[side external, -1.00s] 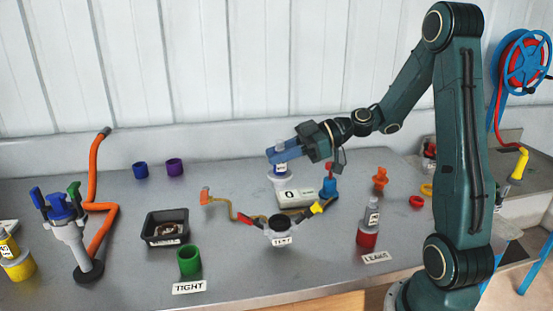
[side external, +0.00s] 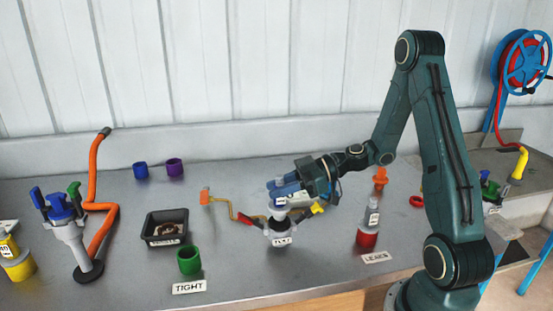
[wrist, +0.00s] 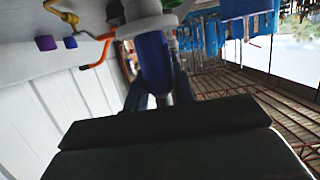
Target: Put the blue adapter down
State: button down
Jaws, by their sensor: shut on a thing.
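My gripper (side external: 290,190) is shut on the blue adapter (wrist: 155,62), which shows as a rounded blue body between the dark fingers in the wrist view. In the side view the adapter (side external: 279,201) has a pale top and a small label, and stands roughly upright. It is directly over the test stand (side external: 280,239), which has red and yellow side clamps. Its lower end overlaps the stand's top; I cannot tell whether it touches or is seated. The fingers hide part of the adapter.
A green cup (side external: 189,261) stands behind the TIGHT label (side external: 189,287). A red cup (side external: 366,239) holding a labelled piece stands behind the LEAKS label (side external: 376,257). A black tray (side external: 150,230) and a blue-topped stand (side external: 62,215) are left. The front middle is clear.

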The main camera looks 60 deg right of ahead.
aim_at(281, 198)
jog(key=shift+f, duration=1.7)
jog(key=shift+f, duration=0.25)
jog(key=c, duration=1.2)
grip_release()
jog(key=shift+o, duration=0.2)
jog(key=shift+r, duration=0.2)
jog(key=shift+s+d+r, duration=0.15)
jog(key=shift+v, duration=3.5)
